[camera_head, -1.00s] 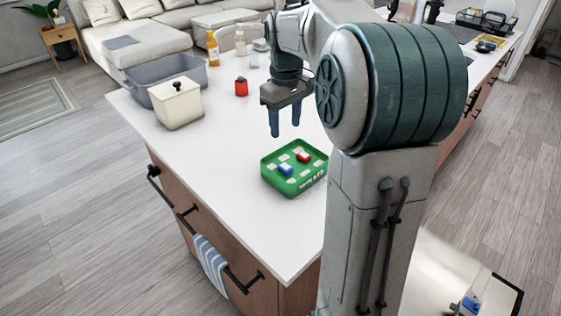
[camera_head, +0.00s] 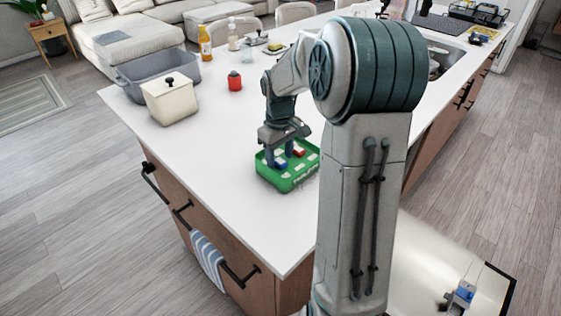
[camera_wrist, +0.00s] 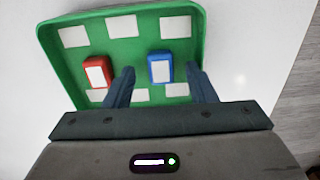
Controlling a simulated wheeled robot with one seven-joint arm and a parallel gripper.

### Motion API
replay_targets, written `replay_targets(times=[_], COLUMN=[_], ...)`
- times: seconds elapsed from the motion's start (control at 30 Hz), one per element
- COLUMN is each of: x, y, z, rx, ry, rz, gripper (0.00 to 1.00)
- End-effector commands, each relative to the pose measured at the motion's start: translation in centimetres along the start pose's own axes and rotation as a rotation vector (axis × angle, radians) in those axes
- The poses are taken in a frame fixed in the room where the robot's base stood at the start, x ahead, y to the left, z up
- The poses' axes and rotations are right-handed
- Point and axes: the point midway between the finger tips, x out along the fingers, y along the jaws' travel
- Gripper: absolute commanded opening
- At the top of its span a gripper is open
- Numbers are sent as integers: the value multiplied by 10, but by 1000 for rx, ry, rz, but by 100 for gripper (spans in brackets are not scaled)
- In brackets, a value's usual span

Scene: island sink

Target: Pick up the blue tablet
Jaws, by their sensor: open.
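The blue tablet (camera_wrist: 161,68) is a small blue block with a white label, lying in the green tray (camera_wrist: 50,48). In the head view the blue tablet (camera_head: 281,164) shows just below my gripper. My gripper (camera_head: 280,158) is open over the tray. In the wrist view my gripper's fingers (camera_wrist: 160,78) stand apart, with the blue tablet between them and a little beyond the tips. I cannot tell how far the tips are above the tray floor. A red tablet (camera_wrist: 96,71) with a white label lies left of the left finger.
The tray has several white patches on its floor. A cream lidded pot (camera_head: 170,100), a grey bin (camera_head: 157,68) and a red jar (camera_head: 235,81) stand farther back on the white counter (camera_head: 190,165). The counter left of the tray is clear.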

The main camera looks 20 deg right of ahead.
Motion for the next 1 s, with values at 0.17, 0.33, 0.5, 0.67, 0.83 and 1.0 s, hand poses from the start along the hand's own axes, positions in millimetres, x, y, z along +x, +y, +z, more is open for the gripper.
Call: replay_targets(times=[0.17,0.33,0.5,0.67,0.83,1.0], x=[8,7,7,7,5,-6], y=[0,0,0,0,0,0], z=[0,0,0,0,0,-1], rx=[0,0,0,0,0,0], ry=[2,1,1,1,1,3], rz=[1,1,1,1,1,2], gripper=[51,45,3,3,3,3])
